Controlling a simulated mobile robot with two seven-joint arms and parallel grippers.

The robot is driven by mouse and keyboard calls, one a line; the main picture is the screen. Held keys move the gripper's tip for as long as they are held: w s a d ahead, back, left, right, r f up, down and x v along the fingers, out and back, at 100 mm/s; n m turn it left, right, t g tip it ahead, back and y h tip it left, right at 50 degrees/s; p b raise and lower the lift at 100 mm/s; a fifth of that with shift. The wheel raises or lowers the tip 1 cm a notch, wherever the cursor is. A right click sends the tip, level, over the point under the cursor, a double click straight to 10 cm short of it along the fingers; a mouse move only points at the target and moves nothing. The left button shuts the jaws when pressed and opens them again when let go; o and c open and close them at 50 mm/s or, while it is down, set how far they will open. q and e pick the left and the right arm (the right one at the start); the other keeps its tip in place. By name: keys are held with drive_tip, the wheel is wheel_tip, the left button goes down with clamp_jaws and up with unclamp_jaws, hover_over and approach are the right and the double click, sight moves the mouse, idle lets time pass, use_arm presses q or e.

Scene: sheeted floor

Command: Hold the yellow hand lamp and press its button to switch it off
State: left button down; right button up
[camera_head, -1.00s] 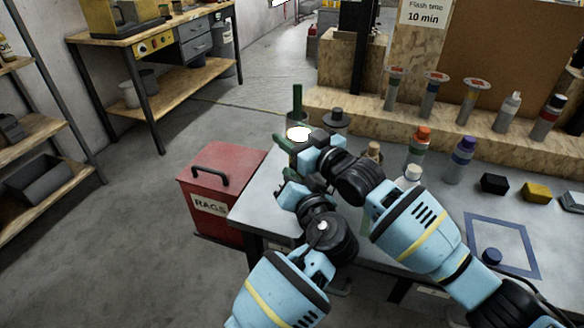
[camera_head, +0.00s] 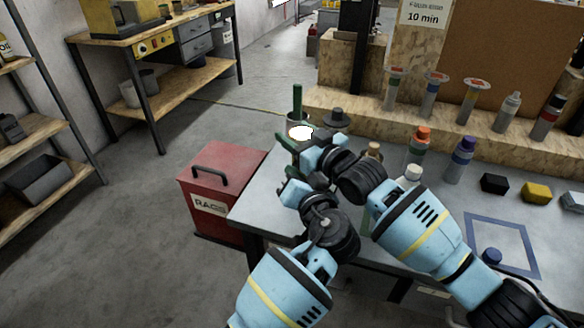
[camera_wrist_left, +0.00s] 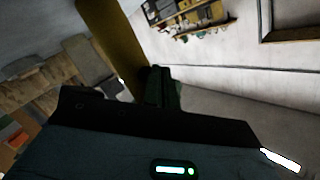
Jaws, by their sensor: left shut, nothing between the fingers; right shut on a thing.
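The yellow hand lamp shows in the head view as a bright, glowing white face (camera_head: 300,132) between the green fingers of my right gripper (camera_head: 292,122). The light is on. My right gripper is shut on the lamp, above the table's far left corner. My left gripper (camera_head: 291,172) is shut and empty just below it. In the left wrist view its dark green fingers (camera_wrist_left: 160,88) point near a dull yellow bar (camera_wrist_left: 112,45), which appears to be the lamp's body. The button cannot be made out, and I cannot tell whether the left fingertips touch the lamp.
A red rags bin (camera_head: 222,175) stands on the floor left of the grey table (camera_head: 262,196). Several capped bottles, including an orange-capped one (camera_head: 420,142), stand right of my grippers. A wooden ledge (camera_head: 365,118) runs along the back. A blue square outline (camera_head: 503,232) lies at right.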

use_arm(q)
drive_tip(key=shift+w+a, duration=0.15)
drive_tip(key=shift+a, duration=0.25)
drive_tip(key=shift+s+a+f, duration=0.1)
drive_tip(key=shift+s+a, duration=0.1)
drive_tip(key=shift+s, duration=0.25)
drive_tip(key=shift+s+a+f, duration=0.1)
drive_tip(key=shift+s+a, duration=0.1)
drive_tip(key=shift+s, duration=0.4)
drive_tip(key=shift+s+a+r, duration=0.1)
drive_tip(key=shift+s+a, duration=0.2)
drive_tip(key=shift+s, duration=0.45)
drive_tip(key=shift+s+a+f, duration=0.1)
drive_tip(key=shift+s+a, duration=0.2)
drive_tip(key=shift+s, duration=0.45)
drive_tip(key=shift+s+a+r, duration=0.1)
drive_tip(key=shift+s+a, duration=0.2)
drive_tip(key=shift+s, duration=0.45)
drive_tip(key=s, duration=0.1)
drive_tip(key=s+a, duration=0.1)
drive_tip(key=s, duration=0.1)
drive_tip(key=shift+s+a, duration=0.1)
drive_tip(key=shift+s, duration=0.2)
drive_tip(key=shift+w+r, duration=0.1)
drive_tip(key=shift+w, duration=0.05)
idle(0.4)
